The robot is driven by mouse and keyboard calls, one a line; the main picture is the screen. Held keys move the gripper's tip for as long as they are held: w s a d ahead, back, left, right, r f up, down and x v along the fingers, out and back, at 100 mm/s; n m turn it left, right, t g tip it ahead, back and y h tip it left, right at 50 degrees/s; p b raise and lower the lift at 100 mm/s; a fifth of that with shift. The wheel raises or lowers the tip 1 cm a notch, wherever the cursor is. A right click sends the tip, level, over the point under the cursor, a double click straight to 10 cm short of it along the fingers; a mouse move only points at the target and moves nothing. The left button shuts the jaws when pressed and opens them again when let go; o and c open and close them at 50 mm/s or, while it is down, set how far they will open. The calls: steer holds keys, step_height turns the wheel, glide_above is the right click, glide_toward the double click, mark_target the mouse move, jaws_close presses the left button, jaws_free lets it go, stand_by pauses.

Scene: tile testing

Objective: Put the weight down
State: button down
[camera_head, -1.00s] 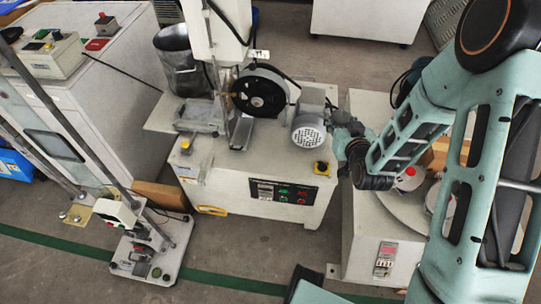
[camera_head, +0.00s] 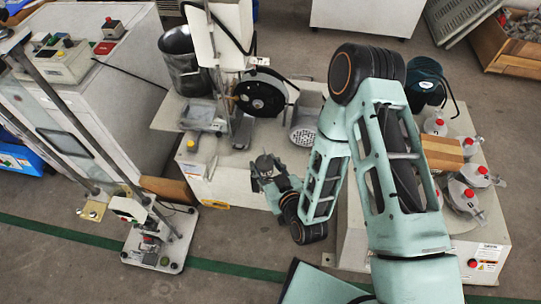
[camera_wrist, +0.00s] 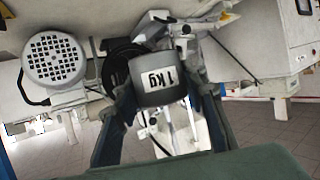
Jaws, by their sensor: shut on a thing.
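The weight (camera_wrist: 158,78) is a dark grey cylinder marked "1 kg", seen in the wrist view between my two fingers. My gripper (camera_wrist: 160,98) is shut on it and holds it in the air. In the head view my gripper (camera_head: 266,168) is in front of the middle machine (camera_head: 225,170), by its front panel edge, and covers part of that panel. The weight is hard to make out from my gripper there.
The middle machine carries a black wheel (camera_head: 259,95) and a motor with a round grille (camera_head: 304,134). A test stand (camera_head: 155,250) is on the floor at left. Floor in front is clear.

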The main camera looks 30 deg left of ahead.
steer(key=shift+s+a+r, duration=0.1)
steer(key=shift+s+a, duration=0.05)
steer(key=shift+w+a, duration=0.15)
steer(key=shift+w, duration=0.15)
steer(key=w+a+f, duration=0.1)
steer(key=w+f, duration=0.2)
steer(key=w, duration=0.1)
steer(key=w+a+f+b, duration=0.1)
steer(key=w+f, duration=0.2)
steer(key=w, duration=0.1)
steer(key=w+a+f+b, duration=0.1)
steer(key=w+f, duration=0.2)
steer(key=w, duration=0.1)
steer(key=shift+a+f, duration=0.1)
steer(key=shift+a, duration=0.25)
steer(key=shift+w+f, duration=0.15)
steer(key=shift+f, duration=0.1)
steer(key=shift+w+a+f+b, duration=0.1)
steer(key=shift+f+b, duration=0.3)
steer(key=shift+f, duration=1.2)
